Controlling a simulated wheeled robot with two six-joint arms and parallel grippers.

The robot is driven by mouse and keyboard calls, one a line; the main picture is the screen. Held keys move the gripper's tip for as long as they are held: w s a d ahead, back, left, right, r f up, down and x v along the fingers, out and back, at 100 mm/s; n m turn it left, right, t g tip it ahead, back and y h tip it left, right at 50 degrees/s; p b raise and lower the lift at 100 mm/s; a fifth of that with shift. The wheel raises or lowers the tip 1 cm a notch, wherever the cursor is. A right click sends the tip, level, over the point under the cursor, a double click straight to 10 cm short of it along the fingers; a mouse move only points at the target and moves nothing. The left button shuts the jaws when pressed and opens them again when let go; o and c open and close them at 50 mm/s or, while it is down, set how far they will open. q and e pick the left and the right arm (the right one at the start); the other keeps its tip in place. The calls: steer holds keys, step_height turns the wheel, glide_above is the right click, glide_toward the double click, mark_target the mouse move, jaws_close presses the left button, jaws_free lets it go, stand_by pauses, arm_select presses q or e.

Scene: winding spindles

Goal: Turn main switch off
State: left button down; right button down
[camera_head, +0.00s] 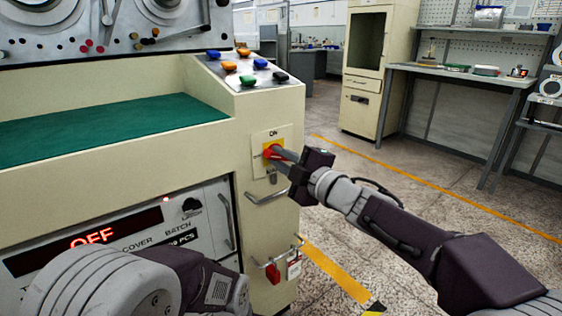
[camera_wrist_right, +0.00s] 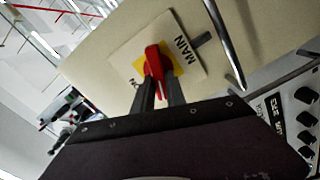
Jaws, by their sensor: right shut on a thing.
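The main switch is a red rotary knob (camera_head: 268,152) on a yellow square, set on a white plate (camera_head: 260,139) on the cream machine's end face. The plate reads ON above the knob. In the wrist view the red knob (camera_wrist_right: 153,62) stands between the two dark fingers, and MAIN is printed on the plate (camera_wrist_right: 188,60). My right gripper (camera_head: 277,154) is shut on the knob, reaching in from the right; it also shows in the wrist view (camera_wrist_right: 158,88). My left arm shows at the bottom left, but its gripper is not in view.
A red display (camera_head: 90,238) on the machine front reads OFF. A metal handle (camera_head: 266,197) sits just below the switch, and a red padlock (camera_head: 273,273) hangs lower. Coloured buttons (camera_head: 245,68) are on top. Open floor lies to the right, with a workbench (camera_head: 455,73) behind.

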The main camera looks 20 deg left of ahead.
steer(key=shift+f+n+b, duration=0.15)
steer(key=shift+n+b, duration=0.25)
steer(key=shift+n, duration=0.7)
steer(key=shift+f+n+b, duration=0.15)
steer(key=shift+n+b, duration=0.25)
steer(key=shift+n, duration=0.7)
steer(key=c, duration=1.4)
jaws_free()
steer(key=shift+o, duration=0.2)
steer(key=p+v, duration=0.2)
steer(key=v, duration=0.7)
steer(key=shift+s, duration=0.1)
